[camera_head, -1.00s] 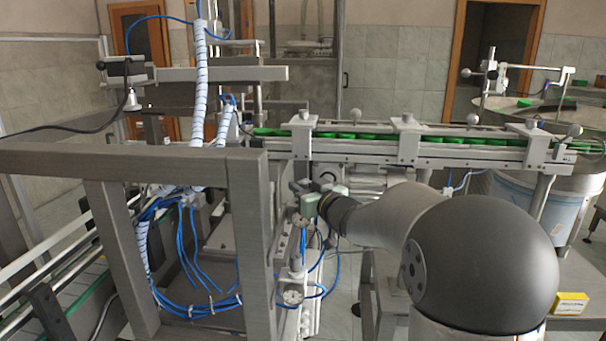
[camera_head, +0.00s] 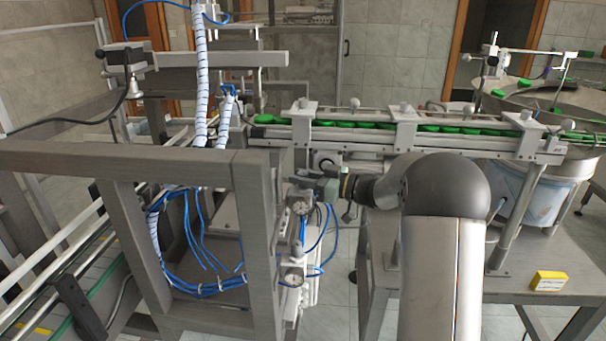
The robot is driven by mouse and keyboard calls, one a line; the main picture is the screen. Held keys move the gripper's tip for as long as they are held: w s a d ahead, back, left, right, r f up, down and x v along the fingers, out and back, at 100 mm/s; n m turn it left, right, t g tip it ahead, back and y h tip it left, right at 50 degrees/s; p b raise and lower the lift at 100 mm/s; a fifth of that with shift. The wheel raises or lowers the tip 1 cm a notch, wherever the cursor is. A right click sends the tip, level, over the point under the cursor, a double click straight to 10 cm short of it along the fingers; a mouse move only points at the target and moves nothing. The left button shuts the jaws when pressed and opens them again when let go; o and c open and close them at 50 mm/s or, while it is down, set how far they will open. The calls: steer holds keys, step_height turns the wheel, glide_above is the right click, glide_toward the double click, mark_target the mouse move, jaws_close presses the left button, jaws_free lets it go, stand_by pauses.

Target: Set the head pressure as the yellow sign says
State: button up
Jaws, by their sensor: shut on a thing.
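The yellow sign (camera_head: 549,281) is a small yellow block on the grey table at the lower right; its writing is too small to read. Two round pressure gauges sit on the right side of the frame's post: an upper gauge (camera_head: 300,207) and a lower gauge (camera_head: 293,279). Their needles and labels cannot be read. My gripper (camera_head: 303,184) reaches in from the right, pointing left, just above the upper gauge. Its jaws are shut on what seems to be a regulator knob there, which the fingers mostly hide.
A grey metal frame (camera_head: 120,153) stands at the left, with blue air hoses (camera_head: 196,289) inside it and beside the gauges. A rail of green caps (camera_head: 430,128) runs behind my arm to a round bowl feeder (camera_head: 550,97). Floor shows below the gripper.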

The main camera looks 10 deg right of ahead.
stand_by(0.4)
steer(key=o, duration=0.9)
steer(key=shift+o, duration=0.2)
steer(key=b+v, duration=0.4)
steer(key=v, duration=1.3)
steer(key=shift+d, duration=0.25)
